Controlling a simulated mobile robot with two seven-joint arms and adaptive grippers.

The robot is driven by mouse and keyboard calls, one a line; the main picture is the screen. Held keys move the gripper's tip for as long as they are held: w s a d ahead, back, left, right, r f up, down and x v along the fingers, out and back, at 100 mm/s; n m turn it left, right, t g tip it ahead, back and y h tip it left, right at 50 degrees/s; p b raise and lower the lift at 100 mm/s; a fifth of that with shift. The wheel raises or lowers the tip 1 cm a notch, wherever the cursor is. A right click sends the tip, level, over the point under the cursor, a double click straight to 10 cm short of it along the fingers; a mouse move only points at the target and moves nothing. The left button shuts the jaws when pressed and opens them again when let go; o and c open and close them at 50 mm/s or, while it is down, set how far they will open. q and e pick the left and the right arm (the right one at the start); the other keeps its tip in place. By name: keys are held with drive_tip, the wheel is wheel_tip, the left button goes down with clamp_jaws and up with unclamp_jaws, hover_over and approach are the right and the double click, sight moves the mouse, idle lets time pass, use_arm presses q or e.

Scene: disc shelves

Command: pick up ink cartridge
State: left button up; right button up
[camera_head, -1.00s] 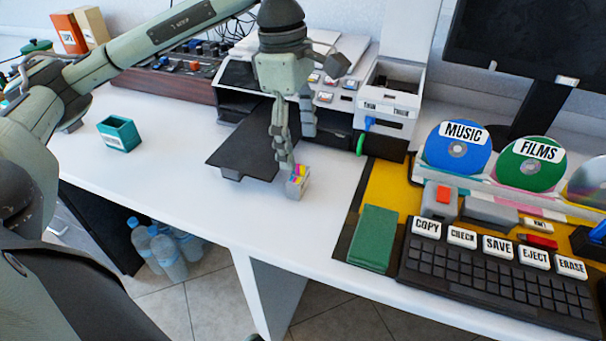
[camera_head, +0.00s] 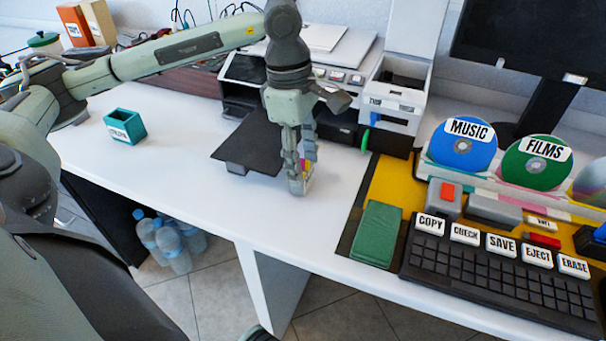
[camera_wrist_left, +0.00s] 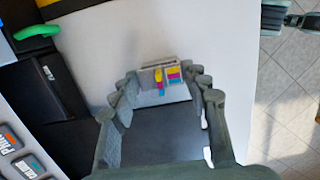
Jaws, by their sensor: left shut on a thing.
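The ink cartridge (camera_head: 307,167) is a small grey block with yellow, magenta and cyan marks. It stands on the white desk in front of the printer's dark tray. My left gripper (camera_head: 298,184) points down over it and is shut on it, so its fingers hide most of it in the head view. In the left wrist view the cartridge (camera_wrist_left: 162,78) shows between the fingertips of the left gripper (camera_wrist_left: 160,88).
The printer's black tray (camera_head: 245,146) is just left of the gripper. A green notebook (camera_head: 377,234), a keyboard (camera_head: 490,272) and disc stands are to the right. A teal box (camera_head: 125,126) stands at left. The desk's front edge is close.

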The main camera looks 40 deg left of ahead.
sight(303, 160)
use_arm(q)
drive_tip(key=shift+c, duration=0.8)
drive_tip(key=shift+r, duration=0.15)
drive_tip(key=shift+r, duration=0.25)
drive_tip(key=r, duration=0.3)
drive_tip(key=shift+s+a+r, duration=0.15)
drive_tip(key=shift+a+r, duration=0.05)
drive_tip(key=shift+r, duration=0.15)
drive_tip(key=s+a+r+b, duration=0.2)
drive_tip(key=s+a+r, duration=0.3)
drive_tip(key=s, duration=0.5)
drive_tip(key=shift+a+r+b, duration=0.15)
drive_tip(key=shift+r+b, duration=0.2)
drive_tip(key=shift+r, duration=0.4)
use_arm(e)
drive_tip(key=r, duration=0.5)
drive_tip(key=shift+w+d+r, duration=0.2)
drive_tip(key=shift+r, duration=0.15)
